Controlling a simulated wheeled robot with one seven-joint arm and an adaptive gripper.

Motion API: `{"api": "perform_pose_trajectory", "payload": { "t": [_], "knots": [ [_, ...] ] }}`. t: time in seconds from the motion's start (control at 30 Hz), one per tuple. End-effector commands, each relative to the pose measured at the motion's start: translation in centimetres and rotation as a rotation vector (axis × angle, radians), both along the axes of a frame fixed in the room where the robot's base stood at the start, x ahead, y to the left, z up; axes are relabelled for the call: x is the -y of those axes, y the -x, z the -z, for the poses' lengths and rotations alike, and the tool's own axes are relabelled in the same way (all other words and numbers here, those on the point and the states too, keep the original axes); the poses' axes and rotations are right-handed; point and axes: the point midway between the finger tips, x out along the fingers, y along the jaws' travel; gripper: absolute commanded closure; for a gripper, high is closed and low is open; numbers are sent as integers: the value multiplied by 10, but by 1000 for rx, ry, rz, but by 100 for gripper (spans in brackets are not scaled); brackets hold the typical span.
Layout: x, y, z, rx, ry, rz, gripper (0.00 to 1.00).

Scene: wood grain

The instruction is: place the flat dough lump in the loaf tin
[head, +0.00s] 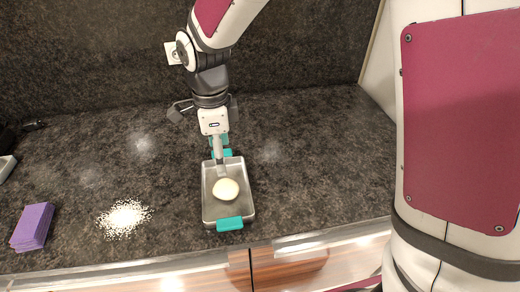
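The flat dough lump (226,189) is a pale, round disc. It shows within the outline of the loaf tin (209,208), over its floor; I cannot tell whether it rests there or is a little above it. The tin is a grey metal rectangle with teal handles at its near and far ends. My gripper (220,172) reaches down over the far half of the tin, with its tip close to the dough's far edge. Its fingers are seen too narrowly to tell whether they are open, shut or touching the dough.
A patch of white grains (124,218) lies on the dark speckled counter (320,160) left of the tin. A purple block (33,226) is at the far left, with a pale object (5,167) behind it. The counter right of the tin is clear. A wall stands behind.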

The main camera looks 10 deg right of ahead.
Motion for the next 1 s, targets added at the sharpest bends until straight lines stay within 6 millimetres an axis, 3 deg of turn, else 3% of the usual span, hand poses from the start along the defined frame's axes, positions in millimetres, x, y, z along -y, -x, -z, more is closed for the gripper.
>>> {"api": "perform_pose_trajectory", "payload": {
  "t": [0.17, 0.37, 0.5, 0.7, 1.0],
  "knots": [
    [4, 1, -6, 8, -2, -20, 29],
    [41, 16, -51, 81, -2, -252, 29],
    [80, 42, -91, 158, 23, -513, 29],
    [128, 89, -130, 252, 102, -886, 29],
    [173, 162, -151, 333, 281, -1388, 29]
  ]
}}
